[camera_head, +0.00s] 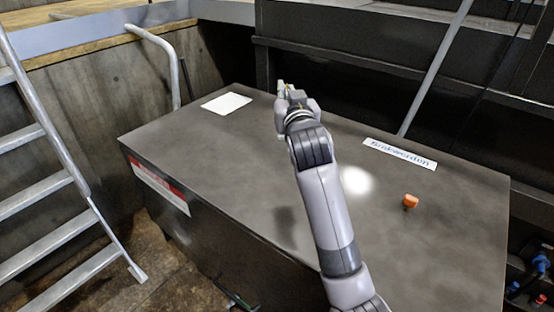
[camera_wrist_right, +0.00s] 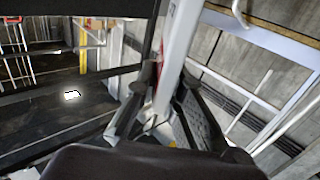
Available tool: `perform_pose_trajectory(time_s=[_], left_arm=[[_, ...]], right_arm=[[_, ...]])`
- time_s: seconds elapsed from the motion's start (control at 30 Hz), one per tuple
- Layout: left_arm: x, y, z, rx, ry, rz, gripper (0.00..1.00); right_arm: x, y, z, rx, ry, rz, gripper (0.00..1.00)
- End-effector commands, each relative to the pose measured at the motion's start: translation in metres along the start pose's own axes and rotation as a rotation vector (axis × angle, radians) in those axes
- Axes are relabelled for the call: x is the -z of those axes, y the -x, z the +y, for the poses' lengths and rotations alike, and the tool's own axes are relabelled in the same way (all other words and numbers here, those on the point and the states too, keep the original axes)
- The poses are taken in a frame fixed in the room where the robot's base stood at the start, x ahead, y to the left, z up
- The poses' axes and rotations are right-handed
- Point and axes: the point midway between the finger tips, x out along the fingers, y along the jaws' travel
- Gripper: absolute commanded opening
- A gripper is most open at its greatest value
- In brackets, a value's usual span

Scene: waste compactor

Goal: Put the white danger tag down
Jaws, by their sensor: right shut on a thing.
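My right gripper (camera_head: 283,90) is above the far part of the dark cabinet top (camera_head: 250,170). In the right wrist view the gripper (camera_wrist_right: 166,78) is shut on a pale, narrow thing with a little red at its edge. This looks like the white danger tag (camera_wrist_right: 181,40), seen nearly edge-on. In the head view the gripper and arm mostly hide what is held. My left gripper is not in view.
A white sheet (camera_head: 226,103) lies at the far left of the cabinet top. A lettered white strip (camera_head: 399,154) lies along the back edge, and an orange knob (camera_head: 410,201) is at the right. A ladder (camera_head: 50,140) stands left. Much of the top is clear.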

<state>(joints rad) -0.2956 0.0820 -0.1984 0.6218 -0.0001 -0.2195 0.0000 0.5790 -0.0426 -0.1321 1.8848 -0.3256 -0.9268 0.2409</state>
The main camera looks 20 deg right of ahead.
Motion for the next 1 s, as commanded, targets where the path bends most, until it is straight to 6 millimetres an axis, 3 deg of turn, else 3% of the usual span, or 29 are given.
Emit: perform_pose_trajectory(time_s=[0.53,1.0], left_arm=[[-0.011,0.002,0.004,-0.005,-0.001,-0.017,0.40],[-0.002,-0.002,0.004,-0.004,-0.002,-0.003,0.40]], right_arm=[[-0.131,0.001,-0.001,0.004,0.001,-0.008,0.00],[-0.191,0.001,-0.001,0.003,0.000,-0.006,0.00]])
